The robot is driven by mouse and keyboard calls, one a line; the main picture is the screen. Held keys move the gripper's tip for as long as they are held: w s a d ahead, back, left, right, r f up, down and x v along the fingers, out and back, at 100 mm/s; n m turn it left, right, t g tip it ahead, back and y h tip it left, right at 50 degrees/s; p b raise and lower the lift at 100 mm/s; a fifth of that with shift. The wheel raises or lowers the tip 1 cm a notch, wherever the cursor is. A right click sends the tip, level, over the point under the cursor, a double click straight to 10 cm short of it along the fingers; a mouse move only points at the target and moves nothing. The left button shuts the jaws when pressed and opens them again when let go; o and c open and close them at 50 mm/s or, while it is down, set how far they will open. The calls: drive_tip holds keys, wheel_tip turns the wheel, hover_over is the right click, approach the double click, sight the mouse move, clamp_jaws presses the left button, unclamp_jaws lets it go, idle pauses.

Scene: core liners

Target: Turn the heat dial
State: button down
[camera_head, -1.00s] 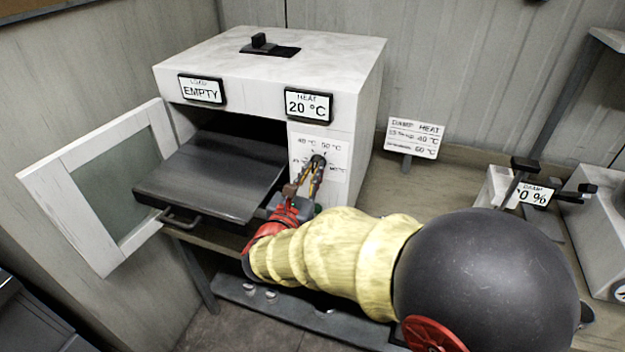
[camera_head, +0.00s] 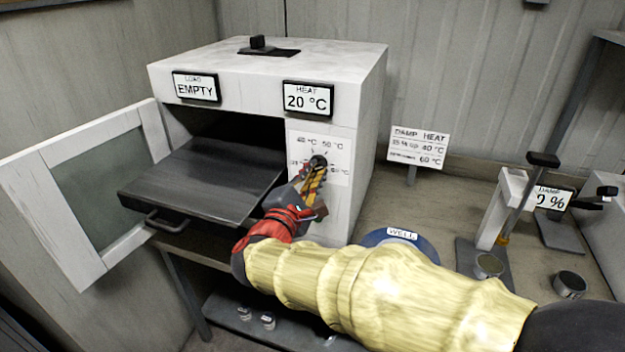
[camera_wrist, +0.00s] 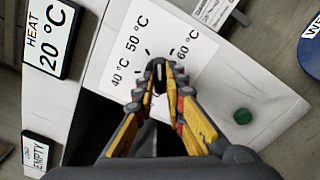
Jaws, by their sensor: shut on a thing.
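The heat dial (camera_head: 318,161) is a small dark knob on the white front panel of the oven, with temperature marks around it. It also shows in the wrist view (camera_wrist: 158,72), between the fingertips. My gripper (camera_head: 316,170) is at the panel, shut on the dial; its yellow and grey fingers (camera_wrist: 157,88) close from both sides. The fingers partly hide the dial and the lower marks. In the wrist view the marks 40, 50 and 60 °C are legible. The heat display (camera_head: 307,98) reads 20 °C.
The oven door (camera_head: 85,190) stands open at the left, and a dark tray (camera_head: 205,180) sticks out. The load display (camera_head: 195,87) reads EMPTY. A damp heat sign (camera_head: 418,147), a blue disc marked WELL (camera_head: 372,238) and a press-like stand (camera_head: 500,210) are at the right. A green button (camera_wrist: 243,116) is beside the dial.

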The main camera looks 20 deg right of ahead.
drive_tip(key=m, duration=0.5)
drive_tip(key=shift+f+m, duration=0.2)
drive_tip(key=shift+m, duration=0.5)
drive_tip(key=c, duration=1.9)
unclamp_jaws()
drive_tip(key=shift+r, duration=0.1)
drive_tip(key=shift+o, duration=0.3)
drive_tip(key=v, duration=1.2)
